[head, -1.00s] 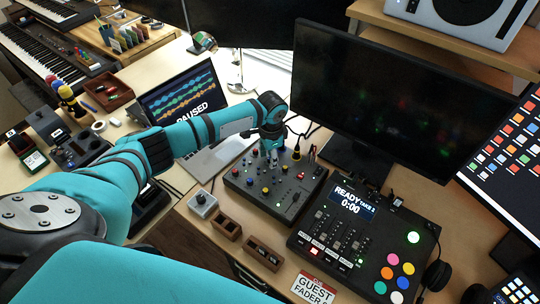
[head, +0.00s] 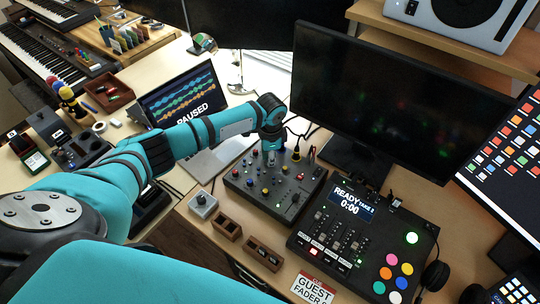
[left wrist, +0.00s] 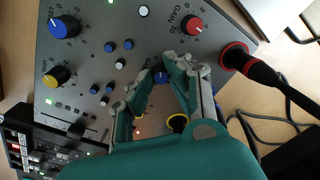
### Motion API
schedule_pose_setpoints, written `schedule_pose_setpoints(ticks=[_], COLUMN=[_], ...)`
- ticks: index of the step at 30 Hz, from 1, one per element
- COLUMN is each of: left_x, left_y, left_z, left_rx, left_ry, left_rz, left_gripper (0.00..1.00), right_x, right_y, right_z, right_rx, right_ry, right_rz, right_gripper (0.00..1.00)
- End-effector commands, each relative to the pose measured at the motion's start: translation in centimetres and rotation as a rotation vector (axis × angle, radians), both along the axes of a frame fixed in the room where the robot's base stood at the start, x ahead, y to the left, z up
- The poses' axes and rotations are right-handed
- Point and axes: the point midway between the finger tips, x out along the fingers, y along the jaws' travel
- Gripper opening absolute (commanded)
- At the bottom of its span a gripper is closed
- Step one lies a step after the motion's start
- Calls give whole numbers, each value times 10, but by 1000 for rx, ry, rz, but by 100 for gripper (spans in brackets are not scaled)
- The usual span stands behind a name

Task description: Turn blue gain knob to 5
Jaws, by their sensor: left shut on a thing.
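The mixer (head: 262,204) lies on the desk in the head view, with several coloured knobs on it. My left gripper (head: 270,156) points down at its back right part. In the left wrist view the left gripper (left wrist: 161,72) is shut on a small blue knob (left wrist: 161,77), which is mostly hidden between the fingertips. The knob's pointer and scale cannot be read. A red knob (left wrist: 193,24) marked GAIN is above right of the fingers, and a large blue knob (left wrist: 64,26) is at upper left. My right gripper is not in view.
A plug with a red collar (left wrist: 235,56) and black cable stands close right of the fingers. A yellow knob (left wrist: 56,77) is at left. In the head view a monitor (head: 385,100) stands behind the mixer, and a fader console (head: 350,240) at right.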

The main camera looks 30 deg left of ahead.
Motion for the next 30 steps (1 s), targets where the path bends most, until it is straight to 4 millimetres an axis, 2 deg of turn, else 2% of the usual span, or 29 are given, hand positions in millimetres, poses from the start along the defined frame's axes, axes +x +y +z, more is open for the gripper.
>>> schedule_pose_setpoints(ticks=[12, 30], left_x=[1, 2], left_y=[2, 2], left_z=[3, 1], left_rx=[1, 1], left_ry=[-4, -6], left_rz=[-379, -950], left_gripper=[0, 0], right_x=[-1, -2], right_y=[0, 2], right_z=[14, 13], right_rx=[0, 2], right_ry=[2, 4], right_rz=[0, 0], right_gripper=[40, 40])
